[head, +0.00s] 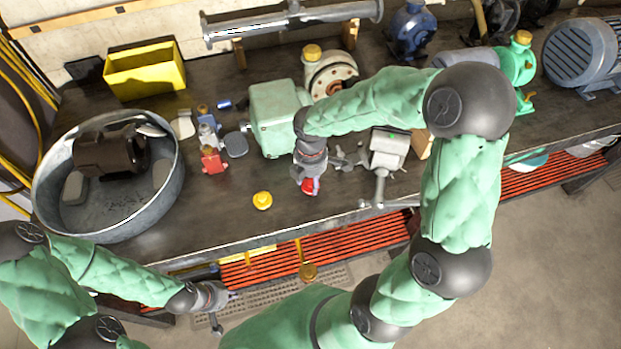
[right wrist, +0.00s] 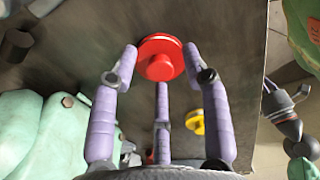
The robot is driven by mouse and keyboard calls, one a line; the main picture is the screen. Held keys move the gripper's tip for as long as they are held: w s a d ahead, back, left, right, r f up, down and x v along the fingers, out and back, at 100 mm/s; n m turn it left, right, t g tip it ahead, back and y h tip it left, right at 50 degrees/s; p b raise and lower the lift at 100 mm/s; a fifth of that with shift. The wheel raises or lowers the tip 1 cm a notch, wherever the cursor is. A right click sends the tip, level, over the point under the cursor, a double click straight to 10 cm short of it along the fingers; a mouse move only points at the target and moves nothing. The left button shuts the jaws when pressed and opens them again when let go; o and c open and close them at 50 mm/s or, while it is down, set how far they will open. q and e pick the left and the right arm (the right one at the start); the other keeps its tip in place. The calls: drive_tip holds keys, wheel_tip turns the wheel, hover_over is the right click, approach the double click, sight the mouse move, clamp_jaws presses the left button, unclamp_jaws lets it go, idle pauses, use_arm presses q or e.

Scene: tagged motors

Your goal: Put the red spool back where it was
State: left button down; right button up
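The red spool (head: 309,186) is at the fingertips of my right gripper (head: 311,184), over the front half of the dark bench. In the right wrist view the red spool (right wrist: 160,66) sits between the purple fingers of the right gripper (right wrist: 160,52), with fingertips at its sides. It looks much larger there than the yellow spool (right wrist: 195,122), so it appears to be held above the bench. The yellow spool (head: 262,200) stands on the bench to the left of the right gripper. My left gripper (head: 224,308) is open and empty, in front of the bench edge.
A round metal tub (head: 170,195) with a dark motor stands at the left. A yellow bin (head: 145,70), a green box-shaped housing (head: 272,118), a red-based part (head: 212,160) and a grey vise-like tool (head: 387,150) are on the bench. Clear bench lies around the yellow spool.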

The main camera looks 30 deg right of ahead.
sight(311, 182)
drive_tip(key=shift+r, duration=0.1)
use_arm(q)
wheel_tip(311, 182, up, 4)
drive_tip(key=p, duration=0.3)
drive_tip(key=shift+f+p, duration=0.1)
drive_tip(key=shift+p, duration=0.3)
use_arm(e)
wheel_tip(311, 182, up, 12)
